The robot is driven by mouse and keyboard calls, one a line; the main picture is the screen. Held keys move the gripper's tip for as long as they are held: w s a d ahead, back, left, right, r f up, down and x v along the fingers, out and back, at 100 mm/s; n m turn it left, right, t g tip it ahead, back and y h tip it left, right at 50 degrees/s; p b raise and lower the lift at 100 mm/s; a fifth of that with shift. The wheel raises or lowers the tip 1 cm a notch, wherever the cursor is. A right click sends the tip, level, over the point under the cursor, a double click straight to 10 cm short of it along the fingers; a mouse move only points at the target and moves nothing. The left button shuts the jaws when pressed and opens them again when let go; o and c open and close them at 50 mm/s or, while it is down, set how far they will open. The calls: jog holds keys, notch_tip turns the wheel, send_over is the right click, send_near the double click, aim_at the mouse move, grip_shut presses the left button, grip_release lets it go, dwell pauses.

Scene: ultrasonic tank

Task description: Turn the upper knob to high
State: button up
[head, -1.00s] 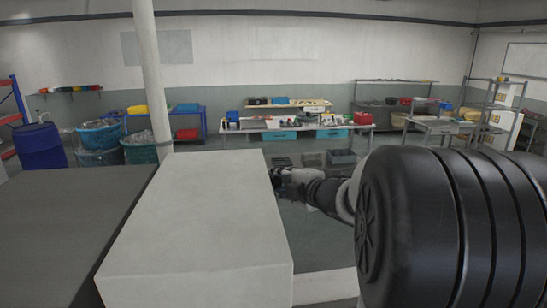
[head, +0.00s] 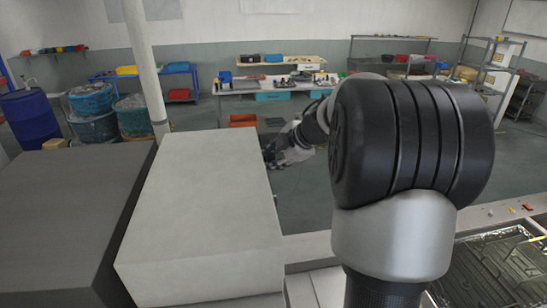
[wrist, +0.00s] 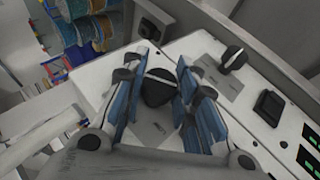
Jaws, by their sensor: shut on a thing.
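In the wrist view my gripper (wrist: 160,76) has its blue-padded fingers on either side of a black knob (wrist: 157,92) on a pale panel, shut on it. A pale line runs across this knob, roughly sideways in the picture. A second black knob (wrist: 233,58) with a pale pointer line sits to the right, clear of the fingers. I cannot tell for sure which is the upper knob, and the scale marks are too small to read. In the head view my gripper (head: 280,153) is at the right side of the white box (head: 205,205); the knobs are hidden there.
A black switch (wrist: 268,106) and green-lit displays (wrist: 309,148) are on the panel beyond the second knob. A dark grey block (head: 65,205) stands left of the white box. A dark tray (head: 495,270) lies at lower right. Open floor lies behind.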

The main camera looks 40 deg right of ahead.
jog(key=shift+g, duration=0.3)
jog(key=o, duration=1)
jog(key=shift+a, duration=0.1)
jog(key=shift+o, duration=0.2)
jog(key=v, duration=1.2)
